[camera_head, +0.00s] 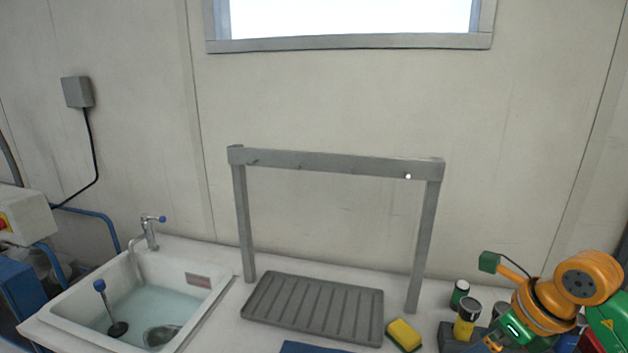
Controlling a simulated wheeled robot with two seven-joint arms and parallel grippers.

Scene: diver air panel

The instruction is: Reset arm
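Orange and green jointed links, which look like part of my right arm, come in at the lower right corner. They hang over the worktop's right end, beside the bottles. No gripper fingers can be made out on them, and the lower part is cut off by the picture edge. My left arm and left gripper do not show.
A sink (65,308) with water and a plunger (101,292) is at left. A grey rack (330,164) stands behind a ribbed tray (312,309).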

